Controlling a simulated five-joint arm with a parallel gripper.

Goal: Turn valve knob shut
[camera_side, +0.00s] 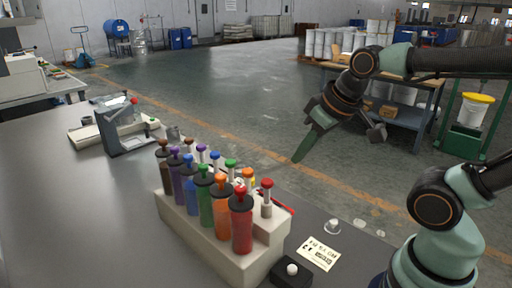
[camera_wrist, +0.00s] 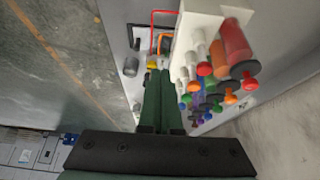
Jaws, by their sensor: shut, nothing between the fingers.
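My gripper (camera_side: 297,158) hangs above and behind the rack in the side view, its green fingers pointing down and left. In the wrist view my gripper (camera_wrist: 160,74) shows its two green fingers pressed together, with nothing between them. I cannot clearly single out the valve knob. A small yellow part (camera_wrist: 152,62) shows right at the fingertips in the wrist view, and a grey cylinder (camera_wrist: 131,66) stands left of them. A yellow part (camera_side: 251,181) also peeks out behind the rack in the side view, mostly hidden. I cannot tell whether the fingers touch anything.
A pale rack (camera_side: 208,242) of several coloured plunger bottles stands on the grey table (camera_side: 60,220). A grey device (camera_side: 125,130) stands at the far left. A label card (camera_side: 319,253), a clear cap (camera_side: 332,226) and a black block (camera_side: 290,275) lie near the rack.

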